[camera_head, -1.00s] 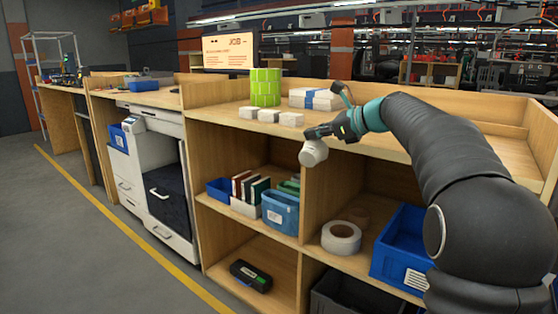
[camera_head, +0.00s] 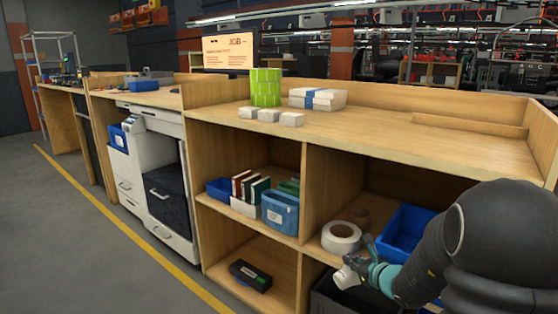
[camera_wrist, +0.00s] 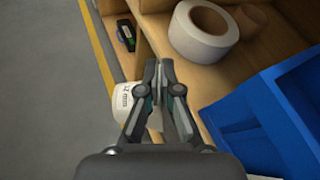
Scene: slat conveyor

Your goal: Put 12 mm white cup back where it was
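The white cup (camera_head: 345,277) is in my gripper (camera_head: 360,265), low in front of the shelving at the right. In the wrist view the cup (camera_wrist: 122,100) shows a label reading about "12 mm" and is partly hidden behind the left finger. The fingers of my gripper (camera_wrist: 159,68) are close together, and the cup hangs below them, seemingly pinched at its edge or handle; the exact contact is hidden. The cup is in front of the middle shelf's edge, apart from the shelf as far as I can tell.
A white tape roll (camera_head: 341,236) lies on the middle shelf, close behind my gripper. A blue bin (camera_head: 402,228) stands to its right. A dark bin (camera_head: 335,295) is on the shelf below. A black device (camera_head: 250,275) lies lower left. The worktop (camera_head: 400,135) is largely clear at right.

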